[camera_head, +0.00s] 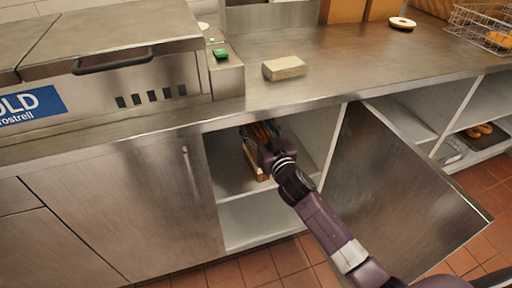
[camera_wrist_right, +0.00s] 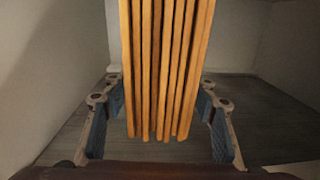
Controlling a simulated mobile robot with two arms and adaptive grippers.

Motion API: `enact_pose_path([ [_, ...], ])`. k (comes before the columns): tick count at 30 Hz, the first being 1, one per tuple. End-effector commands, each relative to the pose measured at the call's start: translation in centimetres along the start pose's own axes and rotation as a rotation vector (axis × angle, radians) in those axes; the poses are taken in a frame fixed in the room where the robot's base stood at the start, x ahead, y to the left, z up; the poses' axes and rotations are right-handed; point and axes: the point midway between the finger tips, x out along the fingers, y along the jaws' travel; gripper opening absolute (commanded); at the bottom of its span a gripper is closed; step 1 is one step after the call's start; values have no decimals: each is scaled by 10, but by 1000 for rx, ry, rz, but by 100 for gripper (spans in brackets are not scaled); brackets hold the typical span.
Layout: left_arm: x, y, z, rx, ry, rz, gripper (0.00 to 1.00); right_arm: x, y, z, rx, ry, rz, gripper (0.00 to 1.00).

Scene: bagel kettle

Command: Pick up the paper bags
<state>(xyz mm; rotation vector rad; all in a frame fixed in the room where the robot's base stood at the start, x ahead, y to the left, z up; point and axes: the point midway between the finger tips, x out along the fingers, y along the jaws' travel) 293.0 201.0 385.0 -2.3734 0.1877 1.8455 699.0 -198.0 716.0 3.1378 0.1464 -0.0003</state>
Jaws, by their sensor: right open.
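The paper bags (camera_wrist_right: 165,70) are a row of several thin, upright brown sheets seen edge-on in the right wrist view. In the head view, brown edges of them (camera_head: 255,161) show in the open cabinet (camera_head: 245,212), partly hidden by my right gripper (camera_head: 264,140). My right gripper reaches into the upper cabinet space. In the wrist view its open fingers (camera_wrist_right: 162,105) stand on both sides of the bags, with a small gap at each side. My left gripper is not in view.
The open cabinet door (camera_head: 395,185) stands to the right of my right arm. The counter (camera_head: 345,58) lies above the cabinet, with a pale block (camera_head: 284,68) on it. The cabinet walls and shelf close in around the gripper. A wire basket (camera_head: 485,25) is at the far right.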

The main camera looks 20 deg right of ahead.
Motion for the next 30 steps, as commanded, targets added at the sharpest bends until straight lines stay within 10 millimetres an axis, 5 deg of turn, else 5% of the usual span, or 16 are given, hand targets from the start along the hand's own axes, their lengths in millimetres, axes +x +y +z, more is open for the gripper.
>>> enact_pose_path([
  [7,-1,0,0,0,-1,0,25,1,0,0,0,-1,0,51],
  [21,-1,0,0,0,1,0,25,0,0,0,0,-1,0,0],
  [30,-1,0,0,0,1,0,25,1,0,-2,0,3,-1,0],
])
